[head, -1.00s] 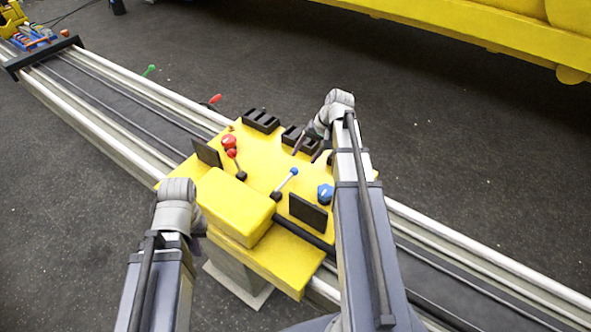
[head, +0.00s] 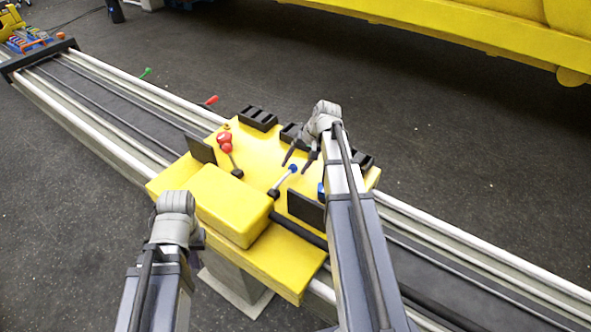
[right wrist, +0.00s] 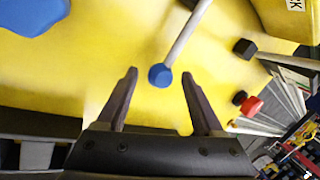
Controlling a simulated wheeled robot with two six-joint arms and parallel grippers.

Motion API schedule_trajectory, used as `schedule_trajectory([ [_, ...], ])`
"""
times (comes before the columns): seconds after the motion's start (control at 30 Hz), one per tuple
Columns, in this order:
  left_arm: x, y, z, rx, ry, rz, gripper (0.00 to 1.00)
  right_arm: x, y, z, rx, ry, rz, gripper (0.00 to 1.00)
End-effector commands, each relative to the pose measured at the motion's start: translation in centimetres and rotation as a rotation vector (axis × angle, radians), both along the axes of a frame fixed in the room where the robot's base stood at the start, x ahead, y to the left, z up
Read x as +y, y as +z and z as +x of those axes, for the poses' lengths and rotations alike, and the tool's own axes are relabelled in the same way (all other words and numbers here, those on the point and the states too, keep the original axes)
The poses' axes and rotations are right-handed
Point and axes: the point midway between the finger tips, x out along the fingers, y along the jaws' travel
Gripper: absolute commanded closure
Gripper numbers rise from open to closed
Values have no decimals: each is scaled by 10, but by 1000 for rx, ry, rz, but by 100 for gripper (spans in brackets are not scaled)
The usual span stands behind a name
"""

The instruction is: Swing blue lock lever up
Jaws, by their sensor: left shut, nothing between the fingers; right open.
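The blue-tipped lever (head: 284,180) has a silver rod on a black base and leans up to the right on the yellow console. Its blue tip (right wrist: 160,76) shows in the right wrist view between the fingertips, with no clear contact. My right gripper (head: 295,169) is open around or just above the tip; it also shows in the right wrist view (right wrist: 160,73). My left gripper (head: 200,239) is shut and empty, left of the yellow box, mostly hidden by its own wrist.
The yellow console (head: 262,150) carries a red-knobbed lever (head: 231,158), black upright plates (head: 306,208) and black slotted blocks (head: 258,118). A raised yellow box (head: 232,205) stands in front. A blue knob (right wrist: 33,14) lies to one side, partly hidden in the head view.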

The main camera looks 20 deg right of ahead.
Motion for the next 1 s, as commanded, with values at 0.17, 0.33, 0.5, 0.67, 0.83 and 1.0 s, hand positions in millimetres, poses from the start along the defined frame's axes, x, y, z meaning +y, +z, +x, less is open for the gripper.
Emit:
schedule_trajectory([
  [0.17,0,0,0,0,0,0,100,0,0,0,0,0,0,31],
  [0.33,0,0,0,0,0,0,100,0,0,0,0,0,0,42],
  [0.5,0,0,0,0,0,0,100,0,0,0,0,0,0,62],
  [0.67,0,0,0,0,0,0,100,0,0,0,0,0,0,80],
  [0.83,0,0,0,0,0,0,100,0,0,0,0,0,0,99],
  [1.0,0,0,0,0,0,0,100,0,0,0,1,0,0,100],
])
